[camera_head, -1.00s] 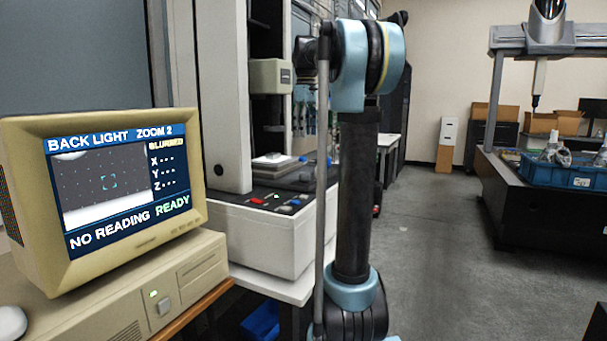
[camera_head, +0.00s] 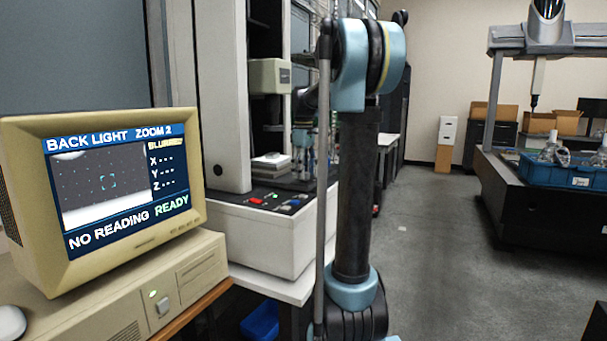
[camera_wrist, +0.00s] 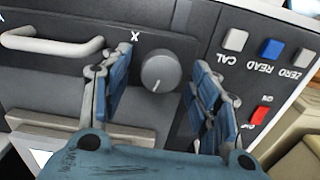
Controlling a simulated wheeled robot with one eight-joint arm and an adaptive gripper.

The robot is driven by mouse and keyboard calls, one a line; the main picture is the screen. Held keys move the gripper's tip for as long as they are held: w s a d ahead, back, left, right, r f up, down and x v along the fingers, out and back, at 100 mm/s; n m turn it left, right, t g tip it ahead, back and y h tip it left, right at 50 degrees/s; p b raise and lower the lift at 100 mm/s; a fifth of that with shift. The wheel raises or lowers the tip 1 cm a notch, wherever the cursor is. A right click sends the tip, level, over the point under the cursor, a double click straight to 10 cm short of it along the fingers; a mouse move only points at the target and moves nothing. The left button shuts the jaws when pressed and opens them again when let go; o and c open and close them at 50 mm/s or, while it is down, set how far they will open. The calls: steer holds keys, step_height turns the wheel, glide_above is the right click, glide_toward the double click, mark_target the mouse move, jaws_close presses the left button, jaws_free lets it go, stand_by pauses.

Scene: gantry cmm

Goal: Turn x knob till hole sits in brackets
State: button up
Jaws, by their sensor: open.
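The x knob (camera_wrist: 160,71) is a round grey dial beside a white "X" label on the dark panel in the wrist view. My gripper (camera_wrist: 158,80) is open, its two blue fingers on either side of the knob with a gap at each side. I cannot tell how far off the panel the fingertips are. The monitor (camera_head: 112,195) reads "BACK LIGHT ZOOM 2", "BLURRED", "NO READING" and "READY", with dashes for X, Y and Z.
A silver bar handle (camera_wrist: 55,45) is left of the knob. CAL, READ and ZERO buttons and a lit red switch (camera_wrist: 261,115) are to the right. The machine's white base (camera_head: 260,235) stands behind the monitor.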

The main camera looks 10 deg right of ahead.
steer(key=shift+f, duration=0.3)
steer(key=c, duration=1.1)
steer(key=shift+o, duration=0.2)
steer(key=shift+m, duration=0.3)
steer(key=m, duration=0.3)
steer(key=shift+m, duration=2.2)
